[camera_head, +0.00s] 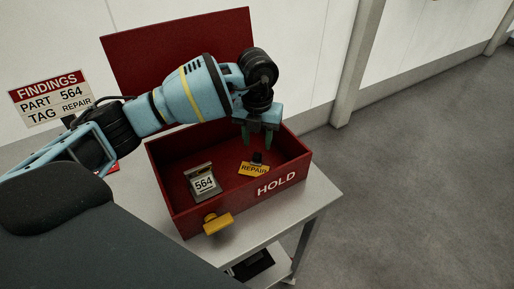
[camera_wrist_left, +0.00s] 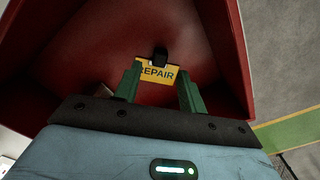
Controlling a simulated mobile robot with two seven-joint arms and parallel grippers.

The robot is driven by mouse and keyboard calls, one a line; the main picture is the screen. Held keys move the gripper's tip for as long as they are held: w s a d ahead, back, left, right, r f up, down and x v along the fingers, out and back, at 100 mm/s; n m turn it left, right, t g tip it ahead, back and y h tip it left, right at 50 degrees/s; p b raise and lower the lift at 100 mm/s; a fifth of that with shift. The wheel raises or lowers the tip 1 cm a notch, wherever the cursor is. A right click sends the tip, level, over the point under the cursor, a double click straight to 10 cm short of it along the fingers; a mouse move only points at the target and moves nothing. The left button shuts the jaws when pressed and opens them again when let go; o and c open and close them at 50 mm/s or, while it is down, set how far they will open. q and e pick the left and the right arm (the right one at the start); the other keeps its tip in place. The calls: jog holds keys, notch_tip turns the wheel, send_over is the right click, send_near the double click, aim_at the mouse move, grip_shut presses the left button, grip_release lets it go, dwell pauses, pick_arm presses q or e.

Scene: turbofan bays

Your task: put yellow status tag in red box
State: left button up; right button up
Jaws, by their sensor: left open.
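The yellow tag (camera_head: 253,169), marked REPAIR, lies inside the open red box (camera_head: 186,220) on its floor, toward the right side. A black piece stands at its upper edge. In the left wrist view the tag (camera_wrist_left: 158,72) shows beyond and between the green fingertips. My left gripper (camera_head: 259,139) points down into the red box near its back right. Its fingers (camera_wrist_left: 158,85) are apart, with nothing held between them. The box front reads HOLD. My right gripper is not in view.
A part labelled 564 (camera_head: 202,182) lies in the box's left half. The box's red lid (camera_head: 135,55) stands open behind. A findings sign (camera_head: 48,98) stands at left. The grey table (camera_head: 318,196) has bare room right of the box.

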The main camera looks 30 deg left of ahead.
aim_at(257, 155)
pick_arm(q)
notch_tip(257, 155, up, 8)
jog(key=shift+f, duration=0.25)
